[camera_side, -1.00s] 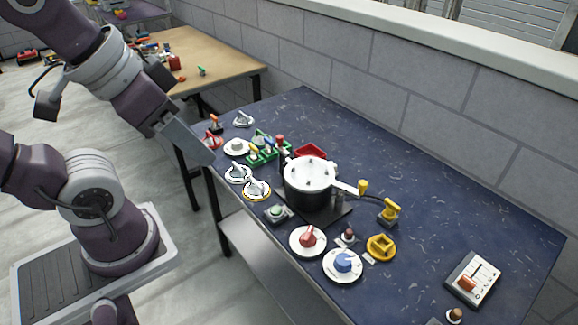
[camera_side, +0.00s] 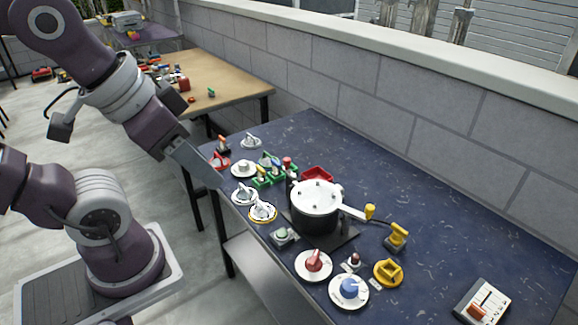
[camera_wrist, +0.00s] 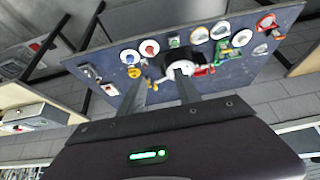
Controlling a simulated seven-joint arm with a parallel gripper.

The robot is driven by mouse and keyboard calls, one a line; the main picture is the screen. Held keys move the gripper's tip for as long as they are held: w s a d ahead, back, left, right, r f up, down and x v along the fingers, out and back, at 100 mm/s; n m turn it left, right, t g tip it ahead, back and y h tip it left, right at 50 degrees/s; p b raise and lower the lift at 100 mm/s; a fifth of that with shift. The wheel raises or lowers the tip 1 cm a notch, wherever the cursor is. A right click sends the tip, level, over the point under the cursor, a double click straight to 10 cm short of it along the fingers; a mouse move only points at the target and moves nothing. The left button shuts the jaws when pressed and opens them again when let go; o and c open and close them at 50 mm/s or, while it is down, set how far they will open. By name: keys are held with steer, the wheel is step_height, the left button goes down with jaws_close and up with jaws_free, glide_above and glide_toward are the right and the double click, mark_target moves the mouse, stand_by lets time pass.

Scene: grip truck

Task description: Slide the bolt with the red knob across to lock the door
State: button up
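My gripper (camera_side: 216,182) hangs at the left edge of the blue table, left of the panel parts. In the wrist view its two fingers (camera_wrist: 162,78) stand apart with nothing between them. I cannot clearly pick out a door or a bolt with a red knob. A small red-topped knob (camera_side: 288,163) stands by the green block with several coloured levers (camera_side: 268,172). The gripper touches none of these that I can see.
A black pot with a white lid (camera_side: 318,197) stands mid-table beside several dials, including a red-knobbed dial (camera_side: 314,263) and a blue one (camera_side: 349,290). A slider box (camera_side: 482,303) is at the lower right.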

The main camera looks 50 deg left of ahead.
steer(key=shift+w+r, duration=0.1)
steer(key=shift+w, duration=0.1)
steer(key=c, duration=0.4)
steer(key=w+a+r+n, duration=0.1)
steer(key=w+n, duration=0.1)
steer(key=w, duration=0.1)
steer(key=w+a+r+n+g, duration=0.1)
steer(key=w+n, duration=0.1)
steer(key=w, duration=0.1)
steer(key=w+a+r+n+g, duration=0.1)
steer(key=w, duration=0.2)
steer(key=shift+w+a+r+n, duration=0.1)
steer(key=shift+a+r+n, duration=0.1)
steer(key=shift+n, duration=0.2)
jaws_close()
steer(key=w+a+f+n+g+h, duration=0.1)
steer(key=w+a+f+n, duration=0.2)
steer(key=w+a+n, duration=0.3)
steer(key=w+a+f+n+g+h, duration=0.1)
steer(key=w+a+f+n, duration=0.15)
steer(key=w+a, duration=0.6)
steer(key=w+a+f+n+h, duration=0.2)
steer(key=a+f+n, duration=0.5)
steer(key=a+f, duration=0.4)
steer(key=shift+w+a, duration=0.2)
steer(key=shift+a, duration=0.9)
